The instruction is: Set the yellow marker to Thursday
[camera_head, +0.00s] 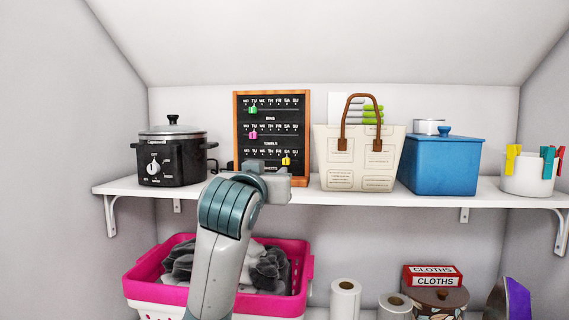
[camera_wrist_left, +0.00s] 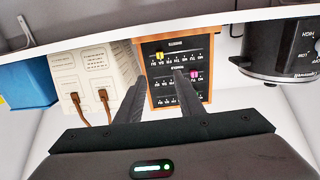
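A black board (camera_head: 271,118) with an orange wooden frame stands on the white shelf. It has three rows of weekday letters. The yellow marker (camera_head: 286,160) is on the bottom row, near the SA label. The board (camera_wrist_left: 205,48) appears upside down in the left wrist view, with the yellow marker (camera_wrist_left: 159,57) ahead of the finger gap. My left gripper (camera_head: 277,180) is in front of the board's lower part and hides some of it. In the left wrist view the left gripper (camera_wrist_left: 157,78) is open, with nothing between its fingers. My right gripper is not in view.
The green marker (camera_head: 252,109) and pink marker (camera_head: 253,134) are on the upper rows. A black slow cooker (camera_head: 180,158) stands left of the board. A cream bag (camera_head: 358,165) and a blue box (camera_head: 440,165) stand right. A pink basket (camera_head: 140,270) is below the shelf (camera_head: 425,196).

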